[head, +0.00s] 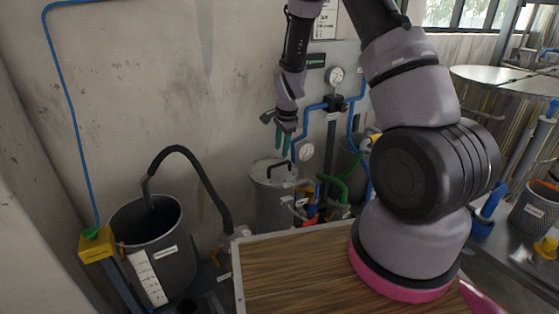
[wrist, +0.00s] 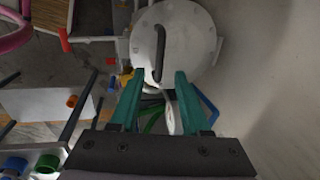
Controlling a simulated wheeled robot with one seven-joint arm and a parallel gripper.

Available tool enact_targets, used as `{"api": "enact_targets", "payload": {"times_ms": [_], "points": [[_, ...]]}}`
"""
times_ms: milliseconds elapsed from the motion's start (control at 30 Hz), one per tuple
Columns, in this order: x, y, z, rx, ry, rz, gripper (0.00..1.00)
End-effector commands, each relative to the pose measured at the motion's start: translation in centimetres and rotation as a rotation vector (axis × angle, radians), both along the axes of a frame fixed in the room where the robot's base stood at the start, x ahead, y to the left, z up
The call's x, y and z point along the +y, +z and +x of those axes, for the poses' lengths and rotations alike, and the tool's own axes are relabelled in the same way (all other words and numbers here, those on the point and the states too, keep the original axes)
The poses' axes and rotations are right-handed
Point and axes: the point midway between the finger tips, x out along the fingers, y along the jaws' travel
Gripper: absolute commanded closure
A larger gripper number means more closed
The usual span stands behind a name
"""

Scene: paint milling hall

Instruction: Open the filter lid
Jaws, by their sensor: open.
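The filter lid (head: 272,172) is a round, light grey cover with a dark bar handle (head: 281,170), on top of the grey filter pot (head: 279,205) by the wall. In the wrist view the lid (wrist: 190,45) fills the top middle, with its handle (wrist: 159,54) left of its centre. The lid looks seated on the pot. My gripper (head: 284,148) is above the lid and points down. Its green fingers also show in the wrist view (wrist: 158,87), apart and with nothing between them. The handle lies beyond the fingertips, untouched.
Blue pipes and gauges (head: 306,151) stand right of the pot. Green and red hoses (head: 338,185) crowd its right side. A wooden-topped table (head: 290,268) is in front. A dark bucket (head: 160,245) with a black hose (head: 190,160) stands left.

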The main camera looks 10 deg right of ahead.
Motion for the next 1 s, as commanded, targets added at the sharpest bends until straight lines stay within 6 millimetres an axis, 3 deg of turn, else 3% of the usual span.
{"api": "enact_targets", "payload": {"times_ms": [100, 300, 733, 800, 867, 1000], "points": [[0.1, -2.4, 0.4, 0.003, 0.0, 0.0, 0.53], [0.3, -5.0, 0.9, 0.001, 0.0, 0.0, 0.53], [0.4, -6.0, 1.1, -0.001, 0.001, 0.0, 0.53], [0.4, -6.0, 1.1, -0.001, 0.001, 0.0, 0.8], [0.4, -6.0, 1.1, -0.001, 0.001, 0.0, 1.0], [0.4, -6.0, 1.1, -0.001, 0.001, 0.0, 1.0]]}}
